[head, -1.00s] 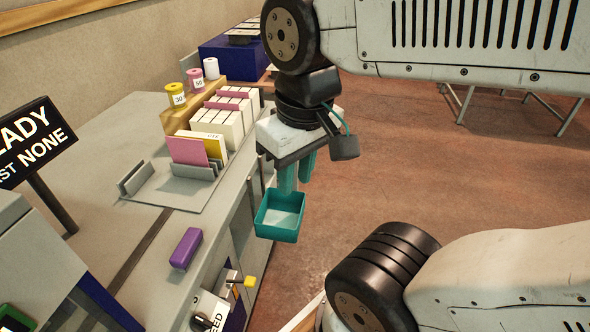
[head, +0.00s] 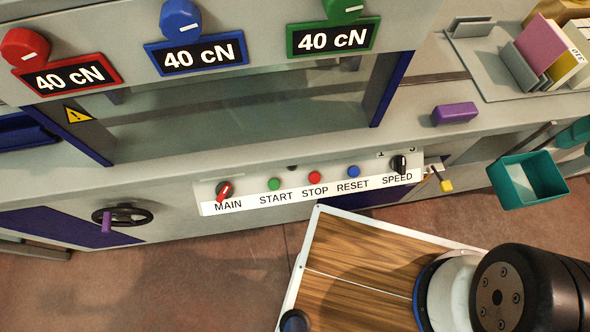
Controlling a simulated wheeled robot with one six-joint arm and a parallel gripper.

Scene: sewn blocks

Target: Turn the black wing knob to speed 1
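The black wing knob (head: 399,164) sits above the SPEED label at the right end of the machine's control strip. Its wing stands roughly upright, with scale marks partly visible around it; the figures are too small to read surely. My gripper (head: 577,136) shows only as teal fingertips cut off at the right edge, well right of the knob and not touching it. A second ago its two fingers showed apart with a gap between them. A teal open box (head: 530,180) is just below and left of the fingertips; I cannot tell what supports it.
The strip also has a red MAIN knob (head: 224,190), a green START button (head: 274,184), a red STOP button (head: 315,178) and a blue RESET button (head: 353,172). A yellow-tipped lever (head: 445,184) juts out right of the knob. A purple block (head: 455,113) lies on the ledge above.

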